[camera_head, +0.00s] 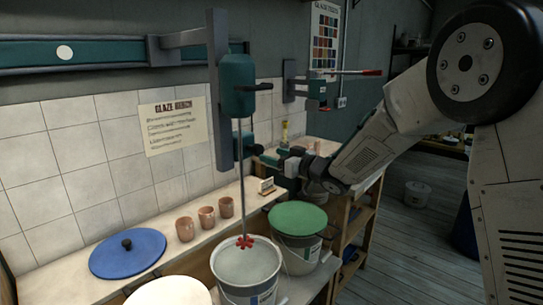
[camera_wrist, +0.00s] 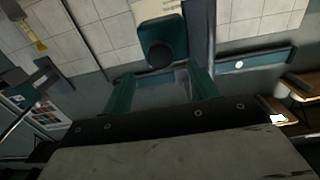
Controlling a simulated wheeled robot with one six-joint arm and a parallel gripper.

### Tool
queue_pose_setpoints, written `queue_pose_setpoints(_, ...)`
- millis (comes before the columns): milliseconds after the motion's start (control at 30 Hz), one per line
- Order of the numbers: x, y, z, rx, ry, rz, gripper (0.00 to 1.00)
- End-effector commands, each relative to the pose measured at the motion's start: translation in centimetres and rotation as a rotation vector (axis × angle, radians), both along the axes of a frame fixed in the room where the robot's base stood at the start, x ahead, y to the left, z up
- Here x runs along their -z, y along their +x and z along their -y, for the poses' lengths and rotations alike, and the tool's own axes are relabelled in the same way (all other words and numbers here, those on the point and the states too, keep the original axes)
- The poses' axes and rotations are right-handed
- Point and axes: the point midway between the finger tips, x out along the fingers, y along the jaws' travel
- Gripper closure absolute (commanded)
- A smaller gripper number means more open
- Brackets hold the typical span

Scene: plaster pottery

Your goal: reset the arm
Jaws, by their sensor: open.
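My arm reaches in from the right in the head view. My gripper (camera_head: 262,154) is level with the stirrer's upper shaft, beside it. In the wrist view, the two teal fingers of my gripper (camera_wrist: 162,90) stand apart, with nothing held between them. The teal stirrer motor (camera_head: 237,85) hangs on a grey wall bracket, its thin shaft (camera_head: 241,190) running down into a white bucket (camera_head: 246,265) with a red mixing head at the rim level. A teal block with a dark round end (camera_wrist: 162,42), likely this motor, shows beyond the fingers; contact cannot be told.
A blue lid (camera_head: 127,254) and three clay cups (camera_head: 206,218) stand on the bench. A green-lidded bucket (camera_head: 298,222) is right of the open bucket. A red-handled wall tool (camera_head: 345,73) is behind my arm. The wooden floor at right is mostly clear.

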Motion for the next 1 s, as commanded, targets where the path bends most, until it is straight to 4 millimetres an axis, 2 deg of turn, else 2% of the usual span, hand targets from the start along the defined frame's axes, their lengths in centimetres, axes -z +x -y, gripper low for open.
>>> queue_pose_setpoints(200, 0.1, 0.1, 0.0, 0.003, -0.010, 0.004, 0.41)
queue_pose_setpoints(267, 0.7, 0.4, 0.3, 0.023, -0.041, -0.006, 0.41)
queue_pose_setpoints(333, 2.1, 1.0, 1.2, 0.076, -0.098, -0.040, 0.41)
queue_pose_setpoints(467, 7.3, 1.0, 4.9, 0.243, -0.272, -0.198, 0.41)
queue_pose_setpoints(567, 9.1, -1.1, 9.1, 0.390, -0.413, -0.342, 0.41)
queue_pose_setpoints(667, 9.8, -5.1, 13.6, 0.516, -0.537, -0.503, 0.41)
queue_pose_setpoints(767, 9.5, -10.7, 17.6, 0.613, -0.635, -0.680, 0.41)
queue_pose_setpoints(900, 8.5, -20.4, 21.5, 0.688, -0.729, -0.939, 0.41)
queue_pose_setpoints(967, 7.9, -24.5, 22.5, 0.700, -0.750, -1.041, 0.41)
queue_pose_setpoints(1000, 7.5, -27.3, 23.0, 0.702, -0.759, -1.107, 0.41)
